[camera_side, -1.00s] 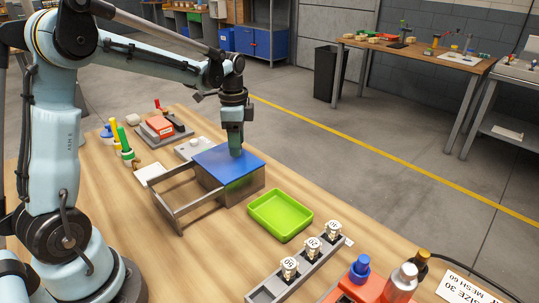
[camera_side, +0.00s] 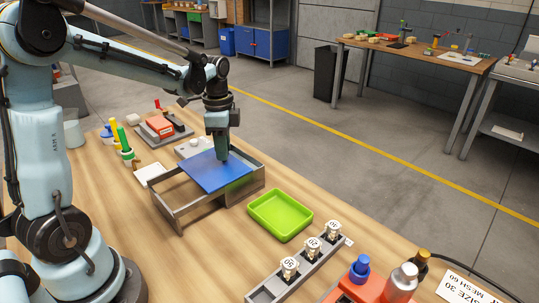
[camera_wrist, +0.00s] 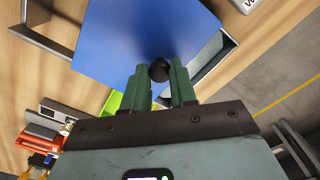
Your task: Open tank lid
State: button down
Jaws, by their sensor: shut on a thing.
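The tank (camera_side: 180,213) is a grey metal box with an open rail frame on its left side. Its blue lid (camera_side: 212,172) lies flat and is shifted left, partly over the frame, so part of the tank's right end shows uncovered. My gripper (camera_side: 222,157) points down at the lid's far right part. In the wrist view my gripper (camera_wrist: 160,85) has its two green fingers shut on a round black knob (camera_wrist: 160,70) on the blue lid, which also shows there (camera_wrist: 135,40).
A green tray (camera_side: 280,215) lies just right of the tank. A rack with several numbered jars (camera_side: 300,262) stands in front. Bottles (camera_side: 122,138) and a red block (camera_side: 160,125) stand behind left. A white pad (camera_side: 150,174) lies close behind the frame.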

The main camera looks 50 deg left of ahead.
aim_at(199, 173)
jog(key=s, duration=0.7)
jog(key=shift+s+r, duration=0.1)
jog(key=shift+s, duration=0.2)
jog(key=c, duration=0.9)
grip_release()
notch_tip(199, 173, up, 12)
jog(key=d+f+n+t, duration=0.7)
jog(key=d+f+n, duration=0.1)
jog(key=d, duration=0.4)
jog(key=shift+d+n, duration=0.25)
jog(key=shift+n, duration=0.25)
